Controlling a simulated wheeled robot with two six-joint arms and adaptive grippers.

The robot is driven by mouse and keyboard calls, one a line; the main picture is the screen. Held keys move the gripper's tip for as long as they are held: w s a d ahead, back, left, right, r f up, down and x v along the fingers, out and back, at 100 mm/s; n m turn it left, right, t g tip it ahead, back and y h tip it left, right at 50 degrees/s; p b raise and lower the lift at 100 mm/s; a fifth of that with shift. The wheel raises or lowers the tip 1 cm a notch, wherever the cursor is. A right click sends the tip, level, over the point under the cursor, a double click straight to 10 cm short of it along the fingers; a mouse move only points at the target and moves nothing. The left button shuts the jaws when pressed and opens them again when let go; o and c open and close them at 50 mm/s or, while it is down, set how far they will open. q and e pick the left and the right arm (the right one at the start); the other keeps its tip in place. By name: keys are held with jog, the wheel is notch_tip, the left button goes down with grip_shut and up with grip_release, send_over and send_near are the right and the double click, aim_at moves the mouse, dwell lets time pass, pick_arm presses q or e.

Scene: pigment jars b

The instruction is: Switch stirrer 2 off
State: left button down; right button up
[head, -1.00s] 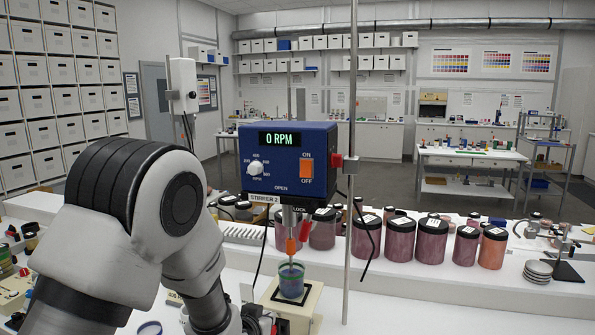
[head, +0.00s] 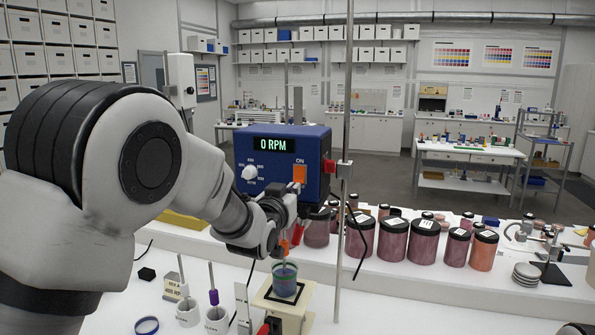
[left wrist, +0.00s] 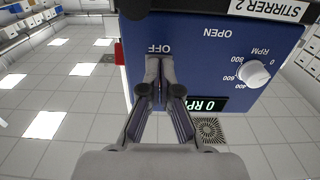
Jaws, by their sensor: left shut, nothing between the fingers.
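Stirrer 2 (head: 242,165) is a blue box on a metal stand, and its display (head: 274,145) reads 0 RPM. Its orange switch (head: 299,174) shows its upper part under the ON label; my left gripper (head: 295,198) covers the lower part and the OFF label in the head view. In the left wrist view the stirrer front (left wrist: 200,60) appears upside down. There the shut, empty left fingertips (left wrist: 160,65) are at the OFF label (left wrist: 158,48) and hide the switch. I cannot tell whether they touch it. My right gripper is out of view.
A glass beaker (head: 284,272) stands under the stirrer on a cream base (head: 283,305). The metal stand rod (head: 345,240) rises just right of the box. Dark-lidded pigment jars (head: 425,240) line the shelf to the right. White pots with tools (head: 214,318) stand at front left.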

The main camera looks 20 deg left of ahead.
pick_arm(q)
jog(key=shift+w+d+f, duration=0.1)
jog(key=shift+w+d, duration=0.05)
jog(key=shift+w, duration=0.3)
